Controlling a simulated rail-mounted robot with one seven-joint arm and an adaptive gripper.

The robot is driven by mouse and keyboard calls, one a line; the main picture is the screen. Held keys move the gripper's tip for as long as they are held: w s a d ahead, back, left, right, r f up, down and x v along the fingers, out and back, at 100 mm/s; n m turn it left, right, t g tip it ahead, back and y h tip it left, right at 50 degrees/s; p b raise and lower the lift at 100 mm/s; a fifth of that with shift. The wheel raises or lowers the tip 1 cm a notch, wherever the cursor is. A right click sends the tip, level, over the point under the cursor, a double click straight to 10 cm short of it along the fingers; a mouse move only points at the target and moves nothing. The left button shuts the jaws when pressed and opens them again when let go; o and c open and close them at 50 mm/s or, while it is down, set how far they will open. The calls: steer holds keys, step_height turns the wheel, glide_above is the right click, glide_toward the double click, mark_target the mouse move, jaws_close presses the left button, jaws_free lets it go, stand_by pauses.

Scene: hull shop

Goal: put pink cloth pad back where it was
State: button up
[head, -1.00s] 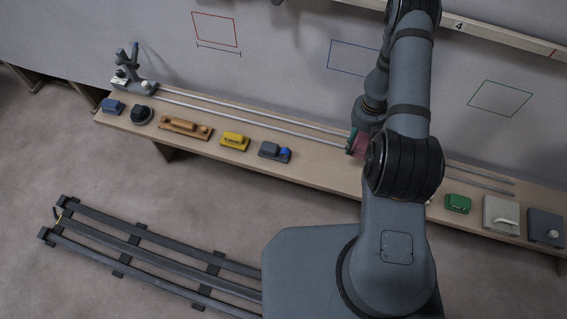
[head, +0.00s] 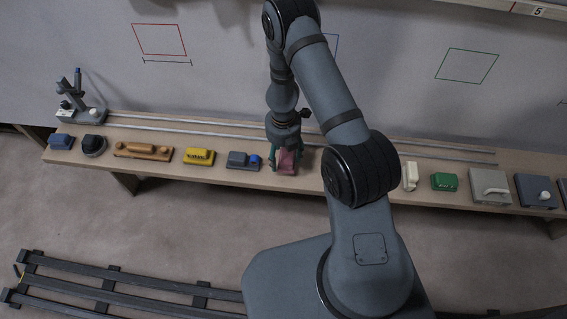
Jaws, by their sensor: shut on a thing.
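The pink cloth pad (head: 288,161) is in the head view, between the fingers of my gripper (head: 287,164). My gripper points down and is shut on the pad. The pad is at the bench (head: 315,189), just right of a grey and blue tool (head: 243,160). Whether the pad's underside touches the bench top I cannot tell. The far side of the pad is hidden by the gripper.
Left along the bench stand a yellow block (head: 199,156), an orange-brown sander (head: 143,151) and a dark round tool (head: 93,145). Right of my arm are a cream item (head: 410,176), a green block (head: 445,182) and a grey box (head: 490,187). Rails (head: 200,132) run behind.

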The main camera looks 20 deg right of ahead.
mark_target(284, 161)
steer(key=shift+f+b, duration=0.45)
steer(key=shift+f, duration=1.4)
steer(key=shift+f, duration=0.2)
steer(key=o, duration=1.1)
step_height(284, 161, up, 12)
steer(key=p, duration=0.7)
steer(key=shift+r+p, duration=0.2)
steer(key=shift+p, duration=0.2)
